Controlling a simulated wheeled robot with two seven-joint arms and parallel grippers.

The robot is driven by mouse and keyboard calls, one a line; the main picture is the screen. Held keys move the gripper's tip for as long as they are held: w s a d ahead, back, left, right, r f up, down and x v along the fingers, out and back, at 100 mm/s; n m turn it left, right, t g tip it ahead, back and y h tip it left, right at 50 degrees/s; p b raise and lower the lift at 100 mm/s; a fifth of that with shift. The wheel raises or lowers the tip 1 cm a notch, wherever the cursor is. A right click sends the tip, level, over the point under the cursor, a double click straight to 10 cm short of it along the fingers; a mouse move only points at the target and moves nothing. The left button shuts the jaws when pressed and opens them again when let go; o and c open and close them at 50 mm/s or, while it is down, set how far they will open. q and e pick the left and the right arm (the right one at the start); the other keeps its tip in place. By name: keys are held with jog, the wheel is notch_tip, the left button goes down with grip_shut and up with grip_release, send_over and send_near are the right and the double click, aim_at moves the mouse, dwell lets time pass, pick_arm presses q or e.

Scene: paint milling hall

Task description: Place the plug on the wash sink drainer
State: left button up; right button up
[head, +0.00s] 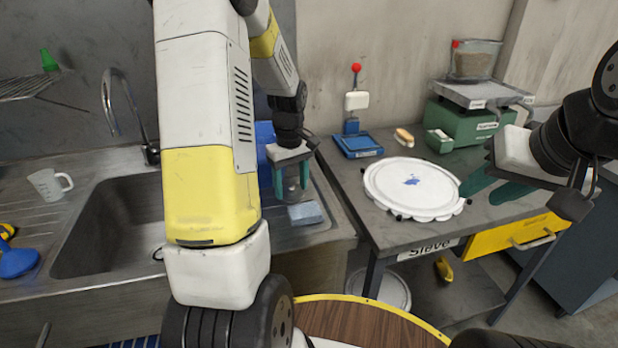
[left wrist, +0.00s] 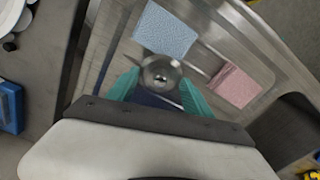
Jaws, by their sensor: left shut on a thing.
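My left gripper (head: 291,190) is shut on the plug, a round grey metal piece. The plug (left wrist: 160,74) shows between the teal fingers (left wrist: 157,88) in the left wrist view, with a small knob at its middle. In the head view the plug (head: 291,188) is partly hidden by the fingers. It is held over the metal drainer (head: 325,232) at the right of the wash sink (head: 105,235). I cannot tell the height of the gap. My right gripper (head: 492,188) is open and empty, right of the sieve on the bench.
A blue cloth (head: 305,213) lies on the drainer beside the plug; a pink cloth (left wrist: 232,85) lies farther along. A blue thing (head: 265,135) stands behind the left gripper. A white round sieve (head: 412,185) covers much of the bench. A mug (head: 47,184) stands left of the basin.

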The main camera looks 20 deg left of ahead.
aim_at(295, 190)
pick_arm(q)
jog(key=w, duration=0.3)
jog(key=shift+f, duration=1.9)
jog(key=shift+f, duration=0.15)
jog(key=o, duration=1.3)
jog(key=shift+o, duration=0.2)
notch_tip(295, 190, up, 12)
jog(key=s+d+r+m+t+h, duration=0.1)
jog(key=s+d+r+m+t, duration=0.2)
jog(key=s, duration=0.8)
jog(key=s+d+r+m+t+h, duration=0.1)
jog(key=s+d+r+m+t, duration=0.2)
jog(key=s+d+r+m, duration=0.4)
jog(key=s+r, duration=0.2)
jog(key=s, duration=0.2)
jog(key=shift+s+r, duration=0.2)
